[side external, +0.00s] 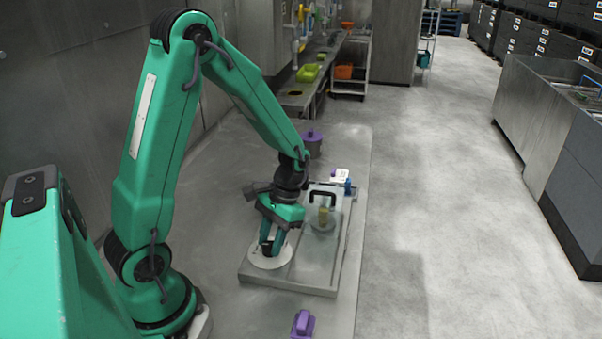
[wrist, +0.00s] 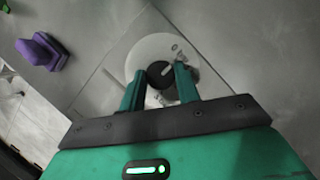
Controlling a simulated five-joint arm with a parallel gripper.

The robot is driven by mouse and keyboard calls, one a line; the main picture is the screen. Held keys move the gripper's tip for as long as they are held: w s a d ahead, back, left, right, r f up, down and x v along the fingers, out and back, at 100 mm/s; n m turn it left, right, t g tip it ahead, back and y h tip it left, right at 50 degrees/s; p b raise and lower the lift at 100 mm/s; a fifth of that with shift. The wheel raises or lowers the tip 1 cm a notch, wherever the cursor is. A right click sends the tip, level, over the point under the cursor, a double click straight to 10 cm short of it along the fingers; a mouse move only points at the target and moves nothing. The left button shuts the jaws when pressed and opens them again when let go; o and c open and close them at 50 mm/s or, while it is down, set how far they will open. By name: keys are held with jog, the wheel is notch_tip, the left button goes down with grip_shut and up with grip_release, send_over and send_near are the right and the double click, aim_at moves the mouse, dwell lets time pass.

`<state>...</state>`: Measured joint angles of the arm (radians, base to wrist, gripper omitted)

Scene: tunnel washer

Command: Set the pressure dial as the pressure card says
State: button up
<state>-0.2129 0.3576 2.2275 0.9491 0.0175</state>
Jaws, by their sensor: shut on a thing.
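The pressure dial shows as a black knob (wrist: 159,75) on a round white plate (wrist: 150,48), with a pale pointer mark on the knob. In the side view the white plate (side external: 268,262) sits at the near left of a grey panel. My gripper (side external: 271,247) points down over the plate, its green fingers around the black knob. In the wrist view my gripper (wrist: 160,76) has one finger on each side of the knob, shut on it. The fingers hide part of the plate and its marks. I cannot make out a readable pressure card in either view.
A clear-looking cover with a black handle (side external: 322,196) stands over a yellowish thing on the panel (side external: 310,289). A white and blue item (side external: 341,177) is behind it. A purple block (side external: 302,324) lies in front, and a purple-lidded pot (side external: 312,142) stands at the back.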

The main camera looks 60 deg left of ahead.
jog(key=shift+m, duration=0.4)
jog(key=shift+d+m, duration=0.1)
jog(key=shift+m, duration=0.2)
jog(key=shift+o, duration=0.2)
jog(key=o, duration=0.9)
jog(key=shift+o, duration=0.2)
jog(key=shift+w+r, duration=0.1)
jog(key=v, duration=0.7)
jog(key=shift+r, duration=0.3)
jog(key=shift+w, duration=0.1)
